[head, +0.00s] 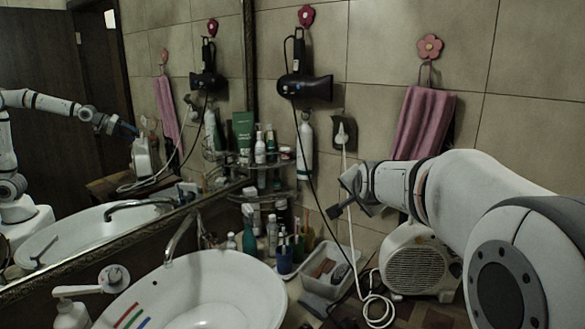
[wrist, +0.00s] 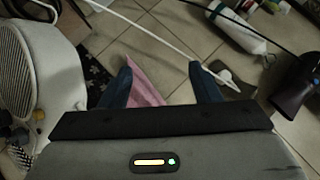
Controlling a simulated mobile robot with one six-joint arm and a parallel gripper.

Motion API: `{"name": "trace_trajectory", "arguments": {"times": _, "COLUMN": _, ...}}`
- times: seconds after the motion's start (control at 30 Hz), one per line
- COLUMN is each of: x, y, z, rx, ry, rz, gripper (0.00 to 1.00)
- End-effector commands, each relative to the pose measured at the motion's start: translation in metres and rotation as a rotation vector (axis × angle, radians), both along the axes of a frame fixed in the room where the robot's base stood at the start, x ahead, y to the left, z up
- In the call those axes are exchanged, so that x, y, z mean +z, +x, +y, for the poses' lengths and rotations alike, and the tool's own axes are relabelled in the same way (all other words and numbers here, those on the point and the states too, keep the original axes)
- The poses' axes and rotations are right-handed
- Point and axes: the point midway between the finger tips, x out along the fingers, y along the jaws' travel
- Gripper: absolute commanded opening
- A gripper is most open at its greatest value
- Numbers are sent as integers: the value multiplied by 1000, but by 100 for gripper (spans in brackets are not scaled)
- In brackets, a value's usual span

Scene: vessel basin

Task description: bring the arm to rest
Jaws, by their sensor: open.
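My arm reaches in from the right of the head view, and my gripper (head: 345,200) hangs in the air in front of the tiled wall, left of the pink towel. In the wrist view, the two blue fingers of my gripper (wrist: 163,82) stand well apart. Nothing is held between them; the pink towel (wrist: 146,82) and wall tiles show behind the gap. The white basin (head: 215,285) is below and left of my gripper in the head view, apart from it.
A white fan heater (head: 415,262) stands below my forearm. A white cable (head: 352,240) hangs from the wall socket (head: 344,133) close by my gripper. A hair dryer (head: 305,87) hangs above left. Shelves with bottles (head: 260,150) fill the corner beside the mirror (head: 150,60).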

Motion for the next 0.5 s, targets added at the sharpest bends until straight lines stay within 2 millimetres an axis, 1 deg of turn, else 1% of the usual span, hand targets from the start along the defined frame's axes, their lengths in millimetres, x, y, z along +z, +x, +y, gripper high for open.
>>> {"name": "trace_trajectory", "arguments": {"times": 0.03, "x": -8, "y": -34, "z": 2, "rx": 46, "ry": -64, "rz": 65, "gripper": 57}}
{"name": "trace_trajectory", "arguments": {"times": 0.07, "x": -16, "y": -53, "z": 2, "rx": 79, "ry": -105, "rz": 110, "gripper": 57}}
{"name": "trace_trajectory", "arguments": {"times": 0.1, "x": -26, "y": -80, "z": 3, "rx": 127, "ry": -160, "rz": 169, "gripper": 57}}
{"name": "trace_trajectory", "arguments": {"times": 0.17, "x": -42, "y": -121, "z": 5, "rx": 204, "ry": -235, "rz": 255, "gripper": 57}}
{"name": "trace_trajectory", "arguments": {"times": 0.2, "x": -54, "y": -148, "z": 5, "rx": 260, "ry": -281, "rz": 314, "gripper": 57}}
{"name": "trace_trajectory", "arguments": {"times": 0.27, "x": -70, "y": -189, "z": 7, "rx": 346, "ry": -346, "rz": 396, "gripper": 57}}
{"name": "trace_trajectory", "arguments": {"times": 0.3, "x": -81, "y": -215, "z": 7, "rx": 404, "ry": -383, "rz": 445, "gripper": 57}}
{"name": "trace_trajectory", "arguments": {"times": 0.4, "x": -105, "y": -272, "z": 9, "rx": 541, "ry": -455, "rz": 553, "gripper": 57}}
{"name": "trace_trajectory", "arguments": {"times": 0.5, "x": -123, "y": -313, "z": 9, "rx": 646, "ry": -498, "rz": 628, "gripper": 57}}
